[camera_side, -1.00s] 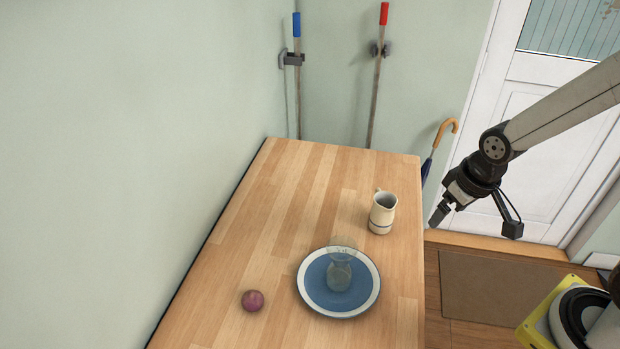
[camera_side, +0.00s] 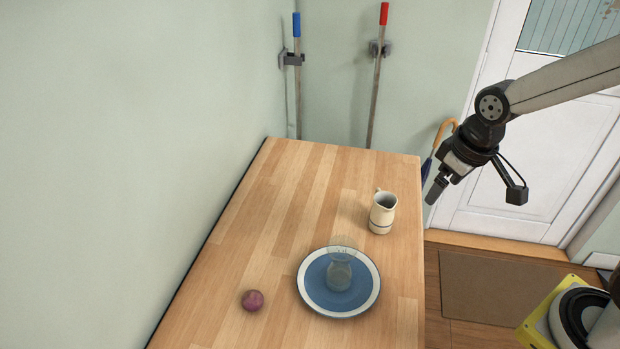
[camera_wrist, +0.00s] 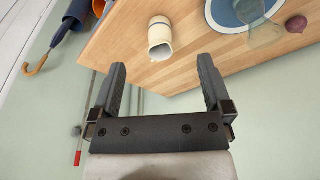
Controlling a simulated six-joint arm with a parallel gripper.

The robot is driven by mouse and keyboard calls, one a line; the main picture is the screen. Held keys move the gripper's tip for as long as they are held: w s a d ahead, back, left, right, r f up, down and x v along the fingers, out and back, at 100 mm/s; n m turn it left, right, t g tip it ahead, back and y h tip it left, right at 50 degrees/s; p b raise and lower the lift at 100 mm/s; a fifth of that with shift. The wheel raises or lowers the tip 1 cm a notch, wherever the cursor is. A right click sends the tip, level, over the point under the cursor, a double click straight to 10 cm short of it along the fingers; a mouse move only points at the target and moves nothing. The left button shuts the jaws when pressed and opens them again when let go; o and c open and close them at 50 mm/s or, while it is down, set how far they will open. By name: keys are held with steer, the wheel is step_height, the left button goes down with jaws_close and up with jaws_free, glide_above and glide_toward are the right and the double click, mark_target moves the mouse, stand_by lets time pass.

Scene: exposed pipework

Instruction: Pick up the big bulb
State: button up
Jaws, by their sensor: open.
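The bulb, a round purple one like a red onion (camera_side: 252,300), lies on the wooden table left of the plate in the side view. It also shows at the upper right of the wrist view (camera_wrist: 296,24). My gripper (camera_side: 434,194) is off the table's right edge, above and right of the jug, far from the bulb. In the wrist view my gripper (camera_wrist: 163,70) has its two fingers wide apart with nothing between them.
A blue plate with a white rim (camera_side: 313,298) holds a clear glass vessel (camera_side: 340,272). A cream jug (camera_side: 382,214) stands behind it on the table (camera_side: 290,200). An umbrella (camera_side: 428,165) and two poles stand behind the table. The table's left side is clear.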

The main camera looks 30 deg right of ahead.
steer(key=w+a+r+n+g, duration=0.1)
steer(key=w+a+n, duration=0.5)
steer(key=w+a, duration=0.15)
steer(key=n+g+y, duration=0.1)
steer(key=n+g, duration=0.1)
steer(key=n, duration=1.4)
glide_above(252, 292)
steer(key=f, duration=0.9)
steer(key=d+f, duration=0.1)
steer(key=f, duration=0.2)
steer(key=shift+w+f, duration=0.4)
steer(key=shift+s+a+f, duration=0.1)
steer(key=shift+a+f, duration=0.05)
steer(key=shift+f, duration=1.45)
steer(key=shift+s+a+f, duration=0.1)
steer(key=shift+a+f, duration=0.05)
steer(key=shift+f, duration=0.7)
steer(key=shift+s+a+f, duration=0.1)
steer(key=shift+a+f, duration=0.05)
steer(key=shift+f, duration=0.7)
steer(key=shift+s+a+f, duration=0.1)
steer(key=shift+a+f, duration=0.05)
steer(key=shift+f, duration=0.7)
